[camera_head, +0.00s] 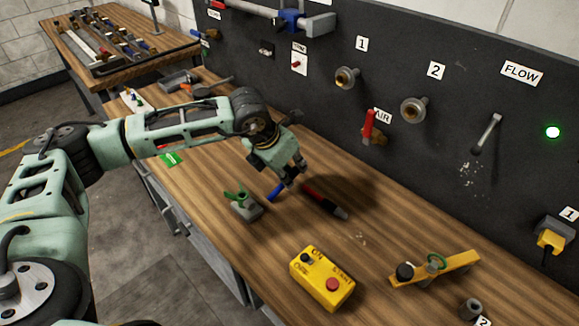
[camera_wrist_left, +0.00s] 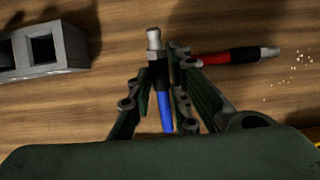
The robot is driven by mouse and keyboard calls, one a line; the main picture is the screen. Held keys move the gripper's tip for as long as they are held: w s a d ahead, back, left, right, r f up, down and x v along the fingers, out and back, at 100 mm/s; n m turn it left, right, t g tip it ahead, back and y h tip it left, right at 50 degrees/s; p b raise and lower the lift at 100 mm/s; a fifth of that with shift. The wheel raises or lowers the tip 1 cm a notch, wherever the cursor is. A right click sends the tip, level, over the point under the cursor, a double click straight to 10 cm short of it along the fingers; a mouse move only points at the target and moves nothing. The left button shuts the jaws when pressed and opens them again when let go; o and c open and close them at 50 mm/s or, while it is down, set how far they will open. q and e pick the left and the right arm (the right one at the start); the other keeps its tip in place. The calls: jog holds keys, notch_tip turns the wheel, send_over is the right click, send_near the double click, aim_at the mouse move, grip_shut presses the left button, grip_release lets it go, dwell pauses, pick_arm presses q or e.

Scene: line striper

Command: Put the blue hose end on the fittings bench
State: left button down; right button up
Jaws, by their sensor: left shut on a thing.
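My left gripper (camera_head: 287,180) is shut on the blue hose end (camera_head: 276,191), low over the near wooden bench (camera_head: 215,165). In the left wrist view the blue hose end (camera_wrist_left: 164,108) sits between the fingers (camera_wrist_left: 160,95), its metal tip pointing away. I cannot tell whether it touches the wood. A red hose end (camera_head: 325,203) lies on the bench just right of the gripper; it also shows in the wrist view (camera_wrist_left: 234,56). Another wooden bench (camera_head: 66,47) at the back left bears a tray of fittings (camera_head: 112,42). No label tells which is the fittings bench. My right gripper is out of view.
A grey block with a green clip (camera_head: 243,207) stands left of the gripper. A yellow button box (camera_head: 322,279) and a yellow bar fixture (camera_head: 435,270) are at the front. A dark panel (camera_head: 335,45) with protruding fittings rises behind the bench.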

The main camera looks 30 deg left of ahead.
pick_arm(q)
jog(key=shift+f, duration=0.15)
jog(key=shift+f, duration=0.1)
jog(key=shift+f+b, duration=0.1)
jog(key=shift+b, duration=0.25)
jog(key=c, duration=1.8)
grip_release()
jog(key=shift+o, duration=0.8)
